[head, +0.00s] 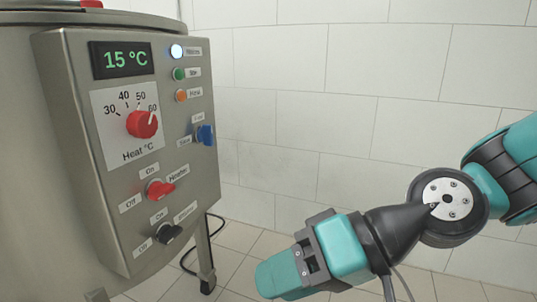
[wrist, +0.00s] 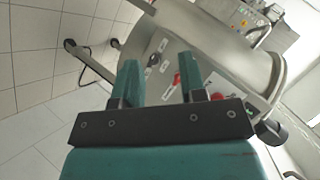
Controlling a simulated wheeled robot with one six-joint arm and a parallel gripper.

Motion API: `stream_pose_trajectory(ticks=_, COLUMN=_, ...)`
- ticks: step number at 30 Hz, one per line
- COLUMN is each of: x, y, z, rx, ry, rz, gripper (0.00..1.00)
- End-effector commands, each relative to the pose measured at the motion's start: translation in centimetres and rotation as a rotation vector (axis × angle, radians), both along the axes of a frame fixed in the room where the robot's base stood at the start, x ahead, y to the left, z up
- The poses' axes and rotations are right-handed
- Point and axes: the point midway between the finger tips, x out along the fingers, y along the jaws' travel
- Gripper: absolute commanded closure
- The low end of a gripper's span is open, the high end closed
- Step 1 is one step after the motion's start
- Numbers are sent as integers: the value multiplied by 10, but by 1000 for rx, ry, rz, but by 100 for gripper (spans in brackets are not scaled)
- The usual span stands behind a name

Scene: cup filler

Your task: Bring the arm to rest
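My arm reaches in from the right of the head view. My gripper (head: 278,277) is teal and hangs low in the picture, to the right of the machine's control panel (head: 112,222) and apart from it. In the wrist view my gripper (wrist: 162,82) has its two fingers spread wide. Nothing is between them. The steel machine (wrist: 228,62) shows beyond the fingers, tilted in that view.
The panel carries a display (head: 123,59) reading 15 °C, a red heat dial (head: 142,124), a blue switch (head: 205,134), a red switch (head: 160,189) and a black switch (head: 169,234). The top lamp (head: 177,51) glows white. A tiled wall (head: 330,110) stands behind.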

Motion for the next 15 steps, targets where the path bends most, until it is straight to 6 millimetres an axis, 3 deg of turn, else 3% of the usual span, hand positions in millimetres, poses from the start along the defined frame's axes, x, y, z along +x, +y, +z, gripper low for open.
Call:
stream_pose_trajectory(ticks=1, x=-7, y=-17, z=34, rx=-104, ry=-43, rz=34, gripper=62)
stream_pose_trajectory(ticks=11, x=-40, y=-135, z=105, rx=-666, ry=-65, rz=82, gripper=62)
stream_pose_trajectory(ticks=15, x=-39, y=-134, z=138, rx=-664, ry=-55, rz=87, gripper=62)
